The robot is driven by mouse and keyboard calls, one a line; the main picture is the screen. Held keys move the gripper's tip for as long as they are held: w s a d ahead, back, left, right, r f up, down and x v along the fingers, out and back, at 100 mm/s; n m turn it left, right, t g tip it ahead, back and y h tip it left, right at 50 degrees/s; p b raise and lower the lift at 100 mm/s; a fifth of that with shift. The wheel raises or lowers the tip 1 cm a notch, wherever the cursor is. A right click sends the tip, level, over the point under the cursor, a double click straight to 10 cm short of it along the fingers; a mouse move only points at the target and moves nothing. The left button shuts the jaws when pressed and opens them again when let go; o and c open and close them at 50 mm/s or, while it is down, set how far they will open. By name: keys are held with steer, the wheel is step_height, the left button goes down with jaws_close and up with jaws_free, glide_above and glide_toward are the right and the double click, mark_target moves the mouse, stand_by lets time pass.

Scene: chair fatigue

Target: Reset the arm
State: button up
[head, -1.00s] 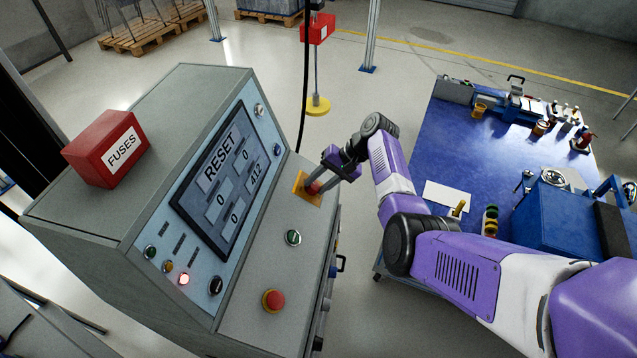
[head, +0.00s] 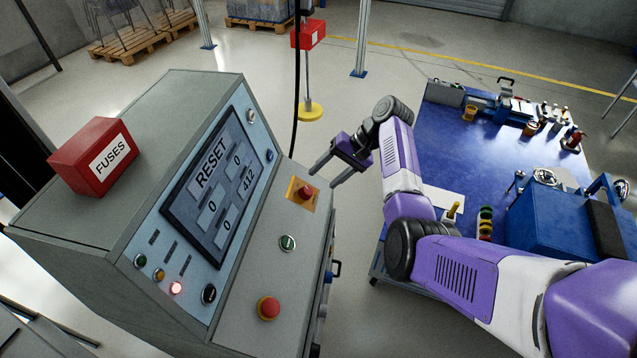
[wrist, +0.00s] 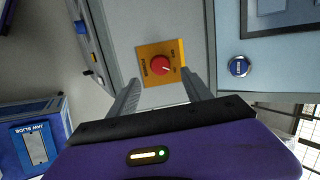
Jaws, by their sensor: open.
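My gripper (head: 325,172) is open and empty, held in the air just above and right of the control cabinet (head: 278,215). In the head view its fingers point down left toward a red knob (head: 305,192) on a yellow plate (head: 293,189). In the wrist view the red knob (wrist: 160,65) and yellow plate (wrist: 148,76) sit beyond and between the two fingers, apart from them. The cabinet's screen (head: 213,187) reads RESET, with zeros and 412.
A red FUSES box (head: 95,157) sits on the cabinet top. A green button (head: 287,243) and a red mushroom button (head: 268,308) are on the cabinet's lower panel. A blue workbench (head: 440,140) with tools stands to the right. Open floor lies behind.

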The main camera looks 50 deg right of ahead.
steer(key=shift+s+d+r, duration=0.2)
steer(key=shift+r, duration=0.2)
steer(key=shift+d, duration=0.1)
steer(key=w+d+r+t+h, duration=0.1)
steer(key=w+d+t+h, duration=0.3)
steer(key=d+h, duration=0.55)
steer(key=s+a+r+n+t+y+b, duration=0.15)
steer(key=s+a+r+n+t, duration=0.25)
steer(key=s+a, duration=1.15)
steer(key=s+a+r+n+t+b, duration=0.3)
steer(key=s+a+n+t, duration=0.15)
steer(key=s+a, duration=1.15)
steer(key=s+a+f+n+g+y+b, duration=0.1)
steer(key=s+a+n+g+y, duration=0.1)
steer(key=s+a, duration=0.5)
steer(key=shift+s+f+g+y, duration=0.3)
steer(key=shift+s+g, duration=0.15)
steer(key=shift+s, duration=0.75)
